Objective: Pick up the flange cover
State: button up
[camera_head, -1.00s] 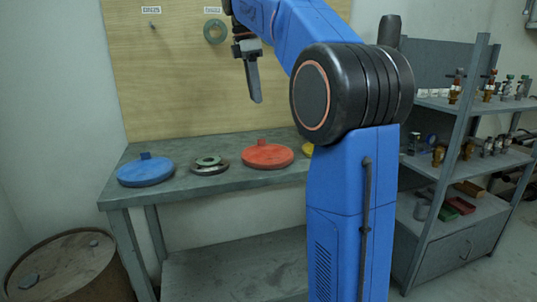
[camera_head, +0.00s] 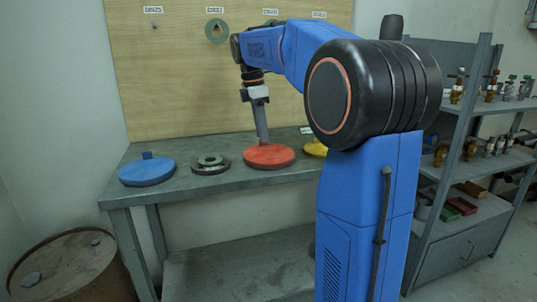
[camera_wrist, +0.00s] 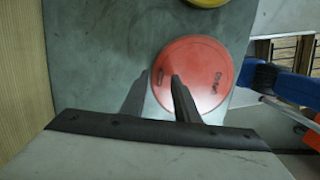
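Three round covers with flat faces lie on the grey workbench: a blue one (camera_head: 147,171) at left, a red one (camera_head: 268,157) to its right, and a yellow one (camera_head: 315,148) partly hidden by my arm. My gripper (camera_head: 263,141) points down at the red cover, its tips at or just above the cover's top knob, which is hidden in the head view. In the wrist view, my two fingers (camera_wrist: 158,88) stand apart, with the red cover (camera_wrist: 205,85) beyond them. Its small dark knob shows between the fingertips. Contact cannot be told.
A dark ring flange with a green centre (camera_head: 210,164) lies between the blue and red covers. A wooden board (camera_head: 180,80) with labels and a hanging green ring (camera_head: 216,31) stands behind the bench. A metal shelf (camera_head: 465,110) is at right, and a barrel (camera_head: 65,270) at lower left.

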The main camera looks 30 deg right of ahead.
jog(key=shift+f, duration=0.6)
grip_shut()
